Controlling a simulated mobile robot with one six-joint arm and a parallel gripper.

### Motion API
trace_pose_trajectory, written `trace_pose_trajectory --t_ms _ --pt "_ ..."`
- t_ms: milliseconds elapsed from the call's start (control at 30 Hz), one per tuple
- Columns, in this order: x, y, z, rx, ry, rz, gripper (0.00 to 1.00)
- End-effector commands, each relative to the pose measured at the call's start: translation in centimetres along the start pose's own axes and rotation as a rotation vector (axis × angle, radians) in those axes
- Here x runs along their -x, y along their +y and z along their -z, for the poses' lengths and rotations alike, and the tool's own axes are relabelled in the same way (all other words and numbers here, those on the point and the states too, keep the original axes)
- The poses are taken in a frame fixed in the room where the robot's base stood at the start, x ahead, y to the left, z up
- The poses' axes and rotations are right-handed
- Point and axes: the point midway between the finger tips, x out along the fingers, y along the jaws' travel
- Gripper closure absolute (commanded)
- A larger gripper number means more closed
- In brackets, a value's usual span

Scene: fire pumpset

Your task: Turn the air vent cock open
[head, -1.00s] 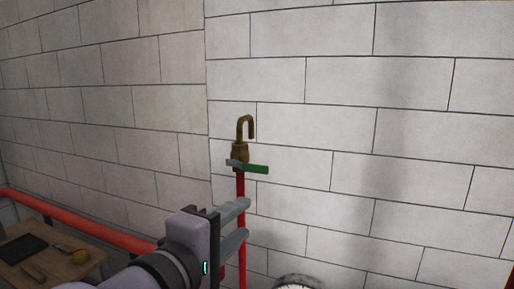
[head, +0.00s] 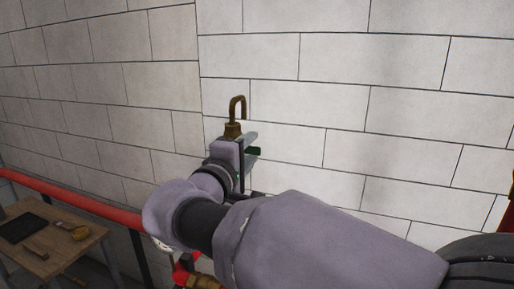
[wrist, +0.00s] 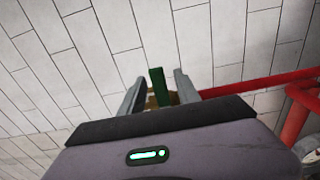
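The air vent cock has a brass hooked outlet (head: 237,108) and a green lever handle (head: 256,151) in front of the block wall. In the wrist view the green handle (wrist: 157,86) stands between the two grey fingers of my gripper (wrist: 158,88), with a gap on each side. The fingers are open. Part of the brass body (wrist: 153,101) shows behind the handle, low between the fingers.
A red pipe (head: 75,199) runs along the left wall. A wooden table (head: 65,258) with several small items stands at lower left. In the wrist view red piping (wrist: 250,85) lies to the right. The wall (head: 300,60) behind the cock is plain.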

Motion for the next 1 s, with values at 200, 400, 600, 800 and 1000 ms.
trace_pose_trajectory --t_ms 200,400,600,800,1000 --pt "-0.03 -0.01 0.01 0.0 0.0 0.0 0.61" --pt "-0.01 0.0 0.01 0.0 0.0 0.0 1.0" --pt "0.0 0.0 0.0 0.0 0.0 0.0 1.0" --pt "0.0 0.0 0.0 0.0 0.0 0.0 1.0" --pt "0.0 -0.01 -0.01 0.0 0.0 0.0 1.0"
